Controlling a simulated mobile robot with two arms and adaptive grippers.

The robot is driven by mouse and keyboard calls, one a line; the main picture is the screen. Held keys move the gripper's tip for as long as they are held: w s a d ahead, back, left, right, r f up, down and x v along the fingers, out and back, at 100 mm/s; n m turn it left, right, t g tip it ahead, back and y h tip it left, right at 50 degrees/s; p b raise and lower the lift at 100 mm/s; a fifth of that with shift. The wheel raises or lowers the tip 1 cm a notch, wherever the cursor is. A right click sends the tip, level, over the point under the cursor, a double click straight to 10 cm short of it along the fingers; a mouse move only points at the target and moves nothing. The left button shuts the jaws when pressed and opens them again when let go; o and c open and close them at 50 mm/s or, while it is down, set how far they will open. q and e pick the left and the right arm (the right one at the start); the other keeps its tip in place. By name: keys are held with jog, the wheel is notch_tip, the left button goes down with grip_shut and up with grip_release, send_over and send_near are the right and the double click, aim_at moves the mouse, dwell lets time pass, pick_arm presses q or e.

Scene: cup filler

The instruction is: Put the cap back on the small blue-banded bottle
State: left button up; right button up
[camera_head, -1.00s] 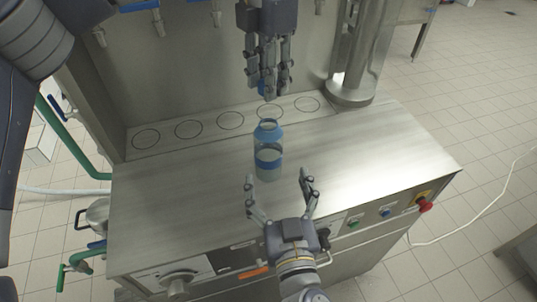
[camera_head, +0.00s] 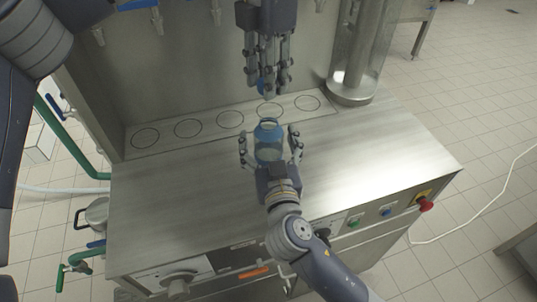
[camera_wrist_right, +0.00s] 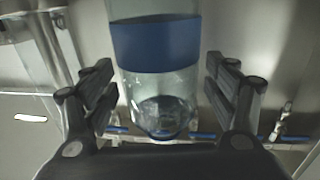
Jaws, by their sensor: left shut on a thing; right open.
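The small bottle (camera_head: 268,147) stands upright on the steel counter, clear with a blue band and a blue neck ring. It also fills the middle of the right wrist view (camera_wrist_right: 157,80). My right gripper (camera_head: 271,148) is open, with one finger on each side of the bottle. In the wrist view, gaps show between the fingers and the bottle. My left gripper (camera_head: 265,88) hangs above and behind the bottle, shut on a small blue thing, likely the cap (camera_head: 261,87), mostly hidden by its fingers.
The steel counter (camera_head: 190,205) is clear on both sides of the bottle. Several marked circles (camera_head: 188,128) line its back strip. A clear cylinder (camera_head: 352,75) stands at the back right, and nozzles (camera_head: 157,25) hang from the back panel.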

jog(key=c, duration=1.6)
pick_arm(q)
send_over(267, 118)
jog(key=shift+w+f, duration=0.1)
jog(key=shift+f, duration=2.4)
jog(key=shift+f, duration=0.9)
jog(key=shift+f, duration=0.5)
